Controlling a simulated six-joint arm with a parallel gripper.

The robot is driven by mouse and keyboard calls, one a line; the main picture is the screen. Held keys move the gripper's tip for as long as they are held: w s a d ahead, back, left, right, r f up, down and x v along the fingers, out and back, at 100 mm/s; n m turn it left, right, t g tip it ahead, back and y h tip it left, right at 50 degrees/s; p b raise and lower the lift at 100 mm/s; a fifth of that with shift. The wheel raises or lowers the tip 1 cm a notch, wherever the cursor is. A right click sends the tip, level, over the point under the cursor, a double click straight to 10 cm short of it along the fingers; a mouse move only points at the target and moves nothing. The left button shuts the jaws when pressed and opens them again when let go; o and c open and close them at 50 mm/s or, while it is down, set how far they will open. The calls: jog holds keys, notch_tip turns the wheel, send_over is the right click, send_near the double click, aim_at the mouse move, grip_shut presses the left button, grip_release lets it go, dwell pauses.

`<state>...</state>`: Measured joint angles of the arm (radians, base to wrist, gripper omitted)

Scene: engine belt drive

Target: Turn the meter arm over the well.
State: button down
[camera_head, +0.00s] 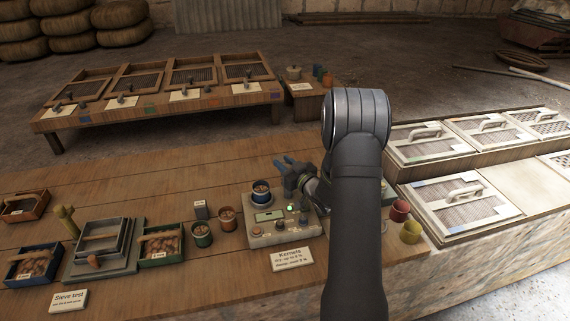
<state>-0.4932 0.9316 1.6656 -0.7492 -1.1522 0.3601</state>
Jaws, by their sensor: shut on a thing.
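The meter (262,235) is a pale box with a small display and several knobs, standing on the wooden bench. Its well (261,198) is a dark blue round cup at the back left of the box, with brown kernels inside. My gripper (285,168), with blue fingertips, is just right of and behind the well, at the meter's back edge. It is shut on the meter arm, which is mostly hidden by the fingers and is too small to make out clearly. My own arm covers the meter's right side.
Left of the meter stand two cups (202,235) of kernels, a green-edged tray (162,246) and a sieve (97,249). A label card (291,259) lies in front. Red (399,211) and yellow (411,232) cups and lidded bins (460,204) are at the right.

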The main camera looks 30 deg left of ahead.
jog(key=n+g, duration=0.2)
jog(key=g, duration=0.1)
jog(key=n+g+y, duration=0.1)
jog(key=n+g, duration=0.1)
jog(key=s+n+g, duration=0.1)
jog(key=g, duration=0.2)
jog(key=shift+a+n+g, duration=0.1)
jog(key=shift+n+g, duration=0.2)
jog(key=shift+n, duration=0.1)
jog(key=n+g, duration=0.1)
jog(key=g, duration=0.1)
jog(key=n+g+h, duration=0.1)
jog(key=n+g, duration=0.1)
jog(key=g, duration=0.1)
jog(key=s+n+g+h, duration=0.1)
jog(key=n+g, duration=0.1)
jog(key=g, duration=0.1)
jog(key=shift+n+h, duration=0.3)
jog(key=c, duration=1.1)
grip_release()
jog(key=shift+r, duration=0.1)
